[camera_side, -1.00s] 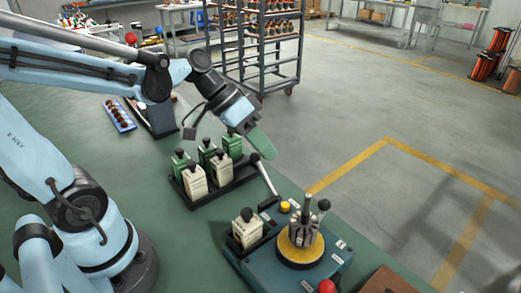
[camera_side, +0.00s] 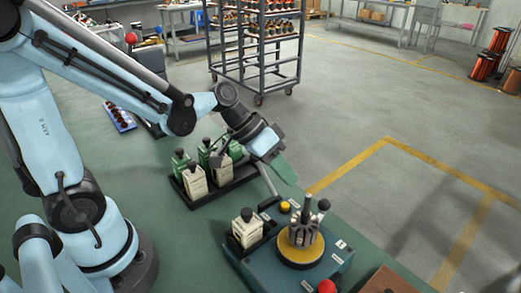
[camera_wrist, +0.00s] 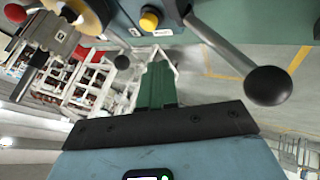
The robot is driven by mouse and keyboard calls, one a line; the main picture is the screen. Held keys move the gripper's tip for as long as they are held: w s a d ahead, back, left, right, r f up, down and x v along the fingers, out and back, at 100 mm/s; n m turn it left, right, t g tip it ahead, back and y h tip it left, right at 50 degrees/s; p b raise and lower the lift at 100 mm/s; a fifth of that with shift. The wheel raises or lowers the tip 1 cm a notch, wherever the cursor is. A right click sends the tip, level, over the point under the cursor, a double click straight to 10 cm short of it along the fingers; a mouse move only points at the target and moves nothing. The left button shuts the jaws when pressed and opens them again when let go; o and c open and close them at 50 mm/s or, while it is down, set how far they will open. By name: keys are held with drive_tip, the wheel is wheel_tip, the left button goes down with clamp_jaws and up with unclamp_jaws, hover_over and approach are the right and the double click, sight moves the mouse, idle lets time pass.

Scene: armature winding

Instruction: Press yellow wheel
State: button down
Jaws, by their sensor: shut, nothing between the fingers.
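The yellow wheel (camera_side: 300,253) is a flat disc on top of the teal winding machine (camera_side: 247,265). A grey upright assembly with black knobs (camera_side: 303,232) stands on it and hides its middle. In the wrist view part of the wheel (camera_wrist: 92,22) shows at the top left. A small yellow button (camera_side: 285,206) sits on the machine behind the wheel; it also shows in the wrist view (camera_wrist: 149,19). My gripper (camera_side: 288,176) has green fingers, shut and empty. It is in the air behind the machine, above and apart from the button and the wheel.
A lever with a black ball end (camera_wrist: 267,85) rises from the machine close to my gripper. A black rack (camera_side: 222,188) with green and white bottle-like holders stands at left. A white holder (camera_side: 247,230) and a red knob (camera_side: 327,286) are on the machine.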

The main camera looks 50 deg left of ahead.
drive_tip(key=x, duration=0.3)
drive_tip(key=shift+d, duration=0.1)
drive_tip(key=shift+s+d+r, duration=0.1)
drive_tip(key=shift+d+r, duration=0.05)
drive_tip(key=shift+d, duration=0.4)
drive_tip(key=shift+d+r, duration=0.15)
drive_tip(key=shift+d, duration=0.4)
drive_tip(key=shift+d+r, duration=0.15)
drive_tip(key=shift+d, duration=0.55)
drive_tip(key=shift+w+d+m+g, duration=0.3)
drive_tip(key=shift+d+m, duration=0.1)
drive_tip(key=shift+m, duration=0.2)
drive_tip(key=shift+w+d+m+g+h, duration=0.25)
drive_tip(key=shift+d+m+g, duration=0.4)
drive_tip(key=shift+m, duration=0.2)
drive_tip(key=shift+w+d+m+g+h, duration=0.25)
drive_tip(key=shift+d+m+g, duration=0.3)
drive_tip(key=shift+d+m, duration=0.3)
drive_tip(key=shift+w+d+m+g+h, duration=0.25)
drive_tip(key=shift+d+m+g, duration=0.35)
drive_tip(key=shift+m, duration=0.3)
drive_tip(key=shift+d, duration=0.1)
